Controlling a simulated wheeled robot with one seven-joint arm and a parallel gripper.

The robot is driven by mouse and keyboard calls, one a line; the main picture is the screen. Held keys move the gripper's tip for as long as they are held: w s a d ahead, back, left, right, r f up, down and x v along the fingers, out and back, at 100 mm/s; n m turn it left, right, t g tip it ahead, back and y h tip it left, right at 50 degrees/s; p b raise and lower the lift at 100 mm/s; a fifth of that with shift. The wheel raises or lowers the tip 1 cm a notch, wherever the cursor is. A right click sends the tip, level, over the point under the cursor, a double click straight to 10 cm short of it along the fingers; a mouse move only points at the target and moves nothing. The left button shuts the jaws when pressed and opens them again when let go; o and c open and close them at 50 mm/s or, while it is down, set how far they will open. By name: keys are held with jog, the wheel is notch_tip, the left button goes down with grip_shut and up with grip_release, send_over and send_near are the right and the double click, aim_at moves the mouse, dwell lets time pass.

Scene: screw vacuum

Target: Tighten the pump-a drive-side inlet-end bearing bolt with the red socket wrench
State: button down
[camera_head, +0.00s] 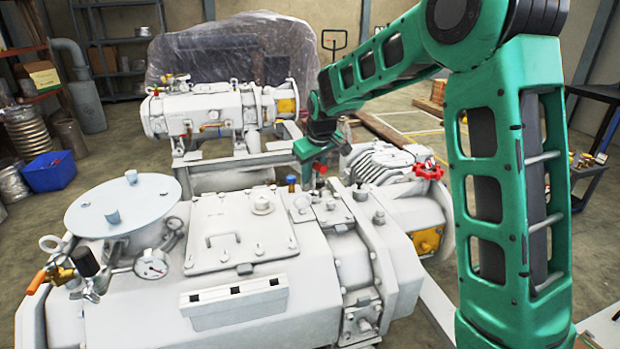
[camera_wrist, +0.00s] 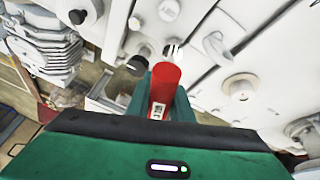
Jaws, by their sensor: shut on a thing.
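My gripper (camera_head: 318,160) is above the white pump (camera_head: 240,270), near the drive-side housing in the head view. In the wrist view my green gripper (camera_wrist: 162,100) is shut on the red socket wrench (camera_wrist: 164,85), seen as a red cylinder with a small white label. In the head view only a bit of red (camera_head: 320,168) shows below the jaws. The wrench's far end is hidden in the wrist view, so I cannot tell whether it touches a bolt. I cannot tell which bolt head is the inlet-end bearing bolt.
A blue-capped fitting (camera_head: 291,182) stands left of my gripper. A red valve handle (camera_head: 428,171) on a ribbed unit is to the right. A second white machine (camera_head: 200,110) is behind. A pressure gauge (camera_head: 152,264) and a round lid (camera_head: 130,200) are at left.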

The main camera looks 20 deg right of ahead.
jog(key=shift+w+r, duration=0.1)
jog(key=shift+r, duration=1.75)
